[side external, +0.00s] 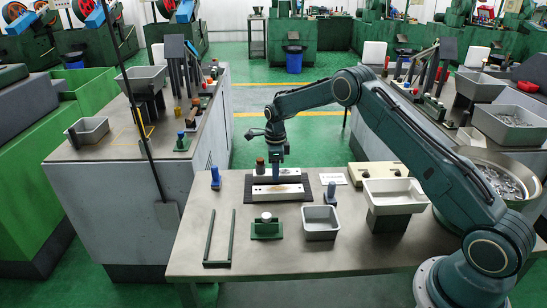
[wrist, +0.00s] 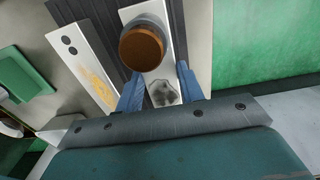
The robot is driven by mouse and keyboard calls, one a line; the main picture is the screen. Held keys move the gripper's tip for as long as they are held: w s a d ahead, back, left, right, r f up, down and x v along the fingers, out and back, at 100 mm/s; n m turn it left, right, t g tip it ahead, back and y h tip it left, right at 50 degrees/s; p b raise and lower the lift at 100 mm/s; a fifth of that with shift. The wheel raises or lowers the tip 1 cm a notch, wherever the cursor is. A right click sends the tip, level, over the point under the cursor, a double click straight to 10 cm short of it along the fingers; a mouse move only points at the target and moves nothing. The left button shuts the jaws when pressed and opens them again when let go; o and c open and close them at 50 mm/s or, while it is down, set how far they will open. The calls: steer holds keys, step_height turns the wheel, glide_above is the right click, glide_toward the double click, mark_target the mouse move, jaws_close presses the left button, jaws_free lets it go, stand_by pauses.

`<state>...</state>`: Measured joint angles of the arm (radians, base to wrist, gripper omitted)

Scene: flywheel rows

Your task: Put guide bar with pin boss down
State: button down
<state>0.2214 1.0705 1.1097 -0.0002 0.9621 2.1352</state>
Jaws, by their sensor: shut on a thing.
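The guide bar with pin boss (wrist: 160,85) is a pale flat bar with a grey cylinder on it, topped by a brown round face. It lies between the two blue fingers of my gripper (wrist: 160,88), which are shut on it. In the side view my gripper (side external: 276,177) points straight down over the dark ribbed mat (side external: 312,190), and the boss (side external: 260,166) stands just left of the fingers. A second pale bar with a yellowish smear (wrist: 88,66) lies beside the held bar, nearer the side camera. I cannot tell whether the held bar touches the mat.
On the bench (side external: 185,245) stand a green block with a silver knob (side external: 266,228), a grey bin (side external: 320,224), and blue-topped pins left (side external: 215,178) and right (side external: 331,193). Green rails (side external: 219,240) lie front left. A beige block (side external: 379,174) and grey tray (side external: 393,196) stand right.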

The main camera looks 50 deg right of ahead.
steer(key=shift+f, duration=0.1)
stand_by(0.3)
steer(key=c, duration=0.9)
jaws_free()
steer(key=shift+f, duration=0.1)
step_height(320, 180, up, 12)
steer(key=shift+r, duration=0.15)
